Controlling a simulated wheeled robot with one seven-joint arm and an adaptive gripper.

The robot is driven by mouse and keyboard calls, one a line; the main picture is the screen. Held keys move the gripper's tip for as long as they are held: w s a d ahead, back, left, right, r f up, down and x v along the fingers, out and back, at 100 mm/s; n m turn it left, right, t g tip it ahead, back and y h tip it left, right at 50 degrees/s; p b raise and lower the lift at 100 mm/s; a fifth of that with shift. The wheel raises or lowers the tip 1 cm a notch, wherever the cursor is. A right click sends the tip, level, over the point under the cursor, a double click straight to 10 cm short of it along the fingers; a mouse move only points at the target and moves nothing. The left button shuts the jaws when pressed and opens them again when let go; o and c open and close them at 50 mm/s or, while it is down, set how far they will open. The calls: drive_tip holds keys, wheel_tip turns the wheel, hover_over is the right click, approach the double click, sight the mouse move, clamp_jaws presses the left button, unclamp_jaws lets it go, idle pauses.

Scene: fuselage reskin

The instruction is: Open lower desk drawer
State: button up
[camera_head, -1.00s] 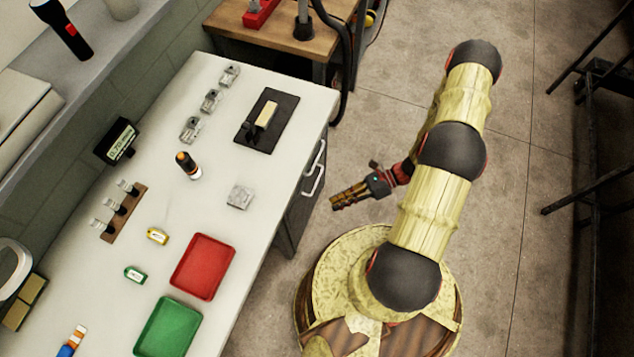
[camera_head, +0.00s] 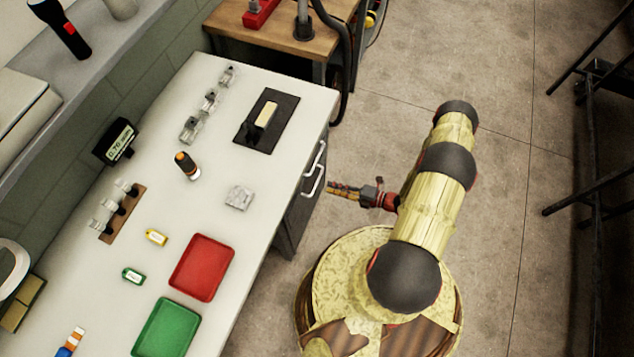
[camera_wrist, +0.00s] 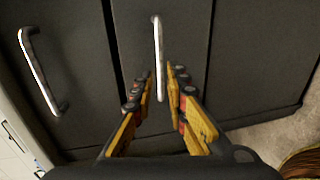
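The desk's dark drawer unit (camera_head: 293,222) has two pale bar handles. The lower drawer handle (camera_head: 313,184) also shows upright in the middle of the wrist view (camera_wrist: 157,40). The lower drawer front (camera_wrist: 183,40) looks flush with its neighbours. My gripper (camera_head: 329,187) is level with that handle at the desk's right side. In the wrist view my gripper (camera_wrist: 159,72) is open, one yellow-and-black finger on each side of the handle's near end. I cannot tell whether the fingers touch it.
The upper drawer handle (camera_wrist: 40,72) lies left of the lower one in the wrist view. The white desktop (camera_head: 215,150) holds a red tray (camera_head: 202,267), a green tray (camera_head: 166,328) and small parts. Floor (camera_head: 400,80) is clear beyond my arm.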

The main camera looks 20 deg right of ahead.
sight(317, 182)
drive_tip(key=shift+b+x, duration=0.7)
drive_tip(key=shift+x, duration=3.05)
drive_tip(key=shift+s, duration=0.1)
clamp_jaws()
